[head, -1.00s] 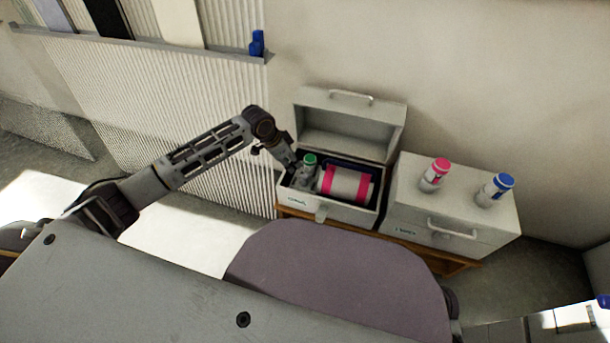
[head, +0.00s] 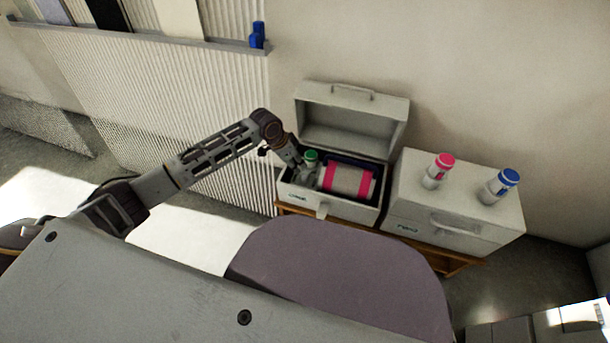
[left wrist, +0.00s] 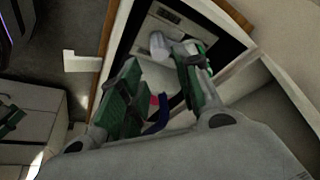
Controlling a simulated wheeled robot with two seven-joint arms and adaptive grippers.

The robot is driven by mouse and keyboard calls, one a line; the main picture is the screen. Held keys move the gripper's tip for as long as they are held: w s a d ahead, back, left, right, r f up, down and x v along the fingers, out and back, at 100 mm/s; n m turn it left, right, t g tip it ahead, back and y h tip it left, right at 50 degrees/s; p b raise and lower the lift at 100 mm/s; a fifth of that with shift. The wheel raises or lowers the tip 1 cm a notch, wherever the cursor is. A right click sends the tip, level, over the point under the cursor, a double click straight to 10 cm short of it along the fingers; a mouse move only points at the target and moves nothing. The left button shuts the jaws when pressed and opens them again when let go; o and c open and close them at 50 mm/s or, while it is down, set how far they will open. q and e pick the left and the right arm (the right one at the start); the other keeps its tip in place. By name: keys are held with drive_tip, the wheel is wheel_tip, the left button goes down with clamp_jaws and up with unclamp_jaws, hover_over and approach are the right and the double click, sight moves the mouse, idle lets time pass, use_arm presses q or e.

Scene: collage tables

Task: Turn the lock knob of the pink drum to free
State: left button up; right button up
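The pink drum (head: 348,181), a pale roll with pink bands, lies in the open grey box (head: 328,209). My left gripper (head: 301,168) reaches into the left end of this box, just left of the drum and close to a green-capped bottle (head: 310,157). In the left wrist view the green-padded fingers (left wrist: 158,62) stand apart, with no object clearly held between them. A small pink patch (left wrist: 155,100) shows between them. A pale rounded part (left wrist: 158,44) lies near the fingertips; I cannot tell if it is the lock knob. My right gripper is out of view.
The box's raised lid (head: 350,115) stands behind the drum. A closed grey box (head: 455,205) to the right bears a pink-capped bottle (head: 437,171) and a blue-capped bottle (head: 500,187). A purple-grey rounded surface (head: 340,275) lies in front.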

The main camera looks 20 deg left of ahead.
sight(305, 173)
use_arm(q)
drive_tip(key=shift+b+x, duration=2.15)
drive_tip(key=shift+x, duration=2.6)
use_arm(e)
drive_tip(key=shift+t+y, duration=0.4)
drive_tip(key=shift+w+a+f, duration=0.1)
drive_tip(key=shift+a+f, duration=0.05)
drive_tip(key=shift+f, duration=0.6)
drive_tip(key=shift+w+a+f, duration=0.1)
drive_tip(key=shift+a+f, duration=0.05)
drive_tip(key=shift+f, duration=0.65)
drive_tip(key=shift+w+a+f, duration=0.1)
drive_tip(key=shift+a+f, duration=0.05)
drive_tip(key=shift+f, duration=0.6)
use_arm(q)
clamp_jaws()
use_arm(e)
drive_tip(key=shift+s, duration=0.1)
